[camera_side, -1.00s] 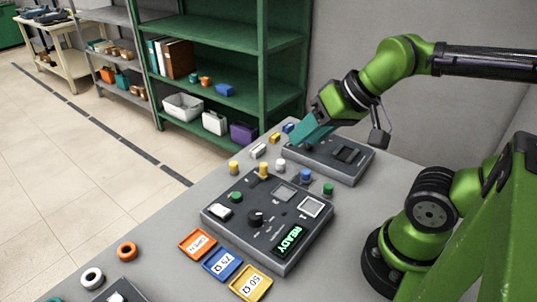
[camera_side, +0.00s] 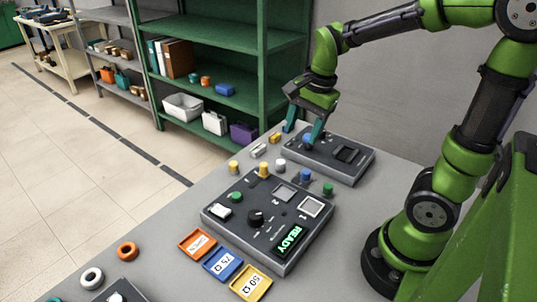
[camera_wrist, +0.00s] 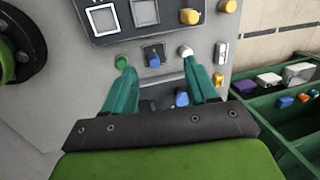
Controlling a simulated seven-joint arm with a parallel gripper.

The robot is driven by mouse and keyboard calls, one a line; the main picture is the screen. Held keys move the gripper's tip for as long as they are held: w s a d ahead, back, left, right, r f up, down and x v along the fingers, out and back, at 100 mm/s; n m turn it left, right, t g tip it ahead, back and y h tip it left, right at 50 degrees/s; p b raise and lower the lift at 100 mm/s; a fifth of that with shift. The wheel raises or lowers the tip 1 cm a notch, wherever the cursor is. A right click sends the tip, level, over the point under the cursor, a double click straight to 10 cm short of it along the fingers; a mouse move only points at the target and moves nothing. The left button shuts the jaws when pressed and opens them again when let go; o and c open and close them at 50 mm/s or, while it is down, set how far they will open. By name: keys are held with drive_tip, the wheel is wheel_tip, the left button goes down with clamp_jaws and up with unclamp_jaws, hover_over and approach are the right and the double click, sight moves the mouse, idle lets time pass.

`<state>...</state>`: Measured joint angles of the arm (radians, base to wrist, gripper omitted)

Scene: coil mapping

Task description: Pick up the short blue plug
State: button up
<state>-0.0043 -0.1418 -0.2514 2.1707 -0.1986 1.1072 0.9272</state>
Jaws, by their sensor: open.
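A blue round piece (camera_side: 308,139) is on the far dark device, close to my gripper (camera_side: 302,133). In the wrist view a blue piece (camera_wrist: 182,98) shows between the fingers, nearer the right one. I cannot tell which is the short plug. My gripper, with teal fingers, is open, pointing down over the far device; it also shows in the wrist view (camera_wrist: 161,70). I see nothing held.
The far dark device (camera_side: 348,170) lies below my gripper. The larger panel (camera_side: 250,240) with a READY display is nearer. Yellow (camera_side: 264,169), white (camera_side: 280,165) and green (camera_side: 328,188) round pieces stand between them. A green shelf (camera_side: 262,70) rises behind the table.

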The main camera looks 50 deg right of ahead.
drive_tip(key=w+d+f+m+g, duration=0.15)
drive_tip(key=d+m, duration=0.35)
drive_tip(key=m, duration=1)
hover_over(306, 171)
drive_tip(key=shift+g+h, duration=0.35)
drive_tip(key=shift+h, duration=0.05)
drive_tip(key=f, duration=1)
drive_tip(key=shift+s+a+f, duration=0.15)
drive_tip(key=shift+a+f, duration=0.1)
drive_tip(key=shift+f, duration=0.15)
drive_tip(key=shift+n, duration=0.3)
drive_tip(key=shift+d+f, duration=0.2)
drive_tip(key=shift+f, duration=2.45)
drive_tip(key=shift+c, duration=0.4)
clamp_jaws()
drive_tip(key=shift+r, duration=0.1)
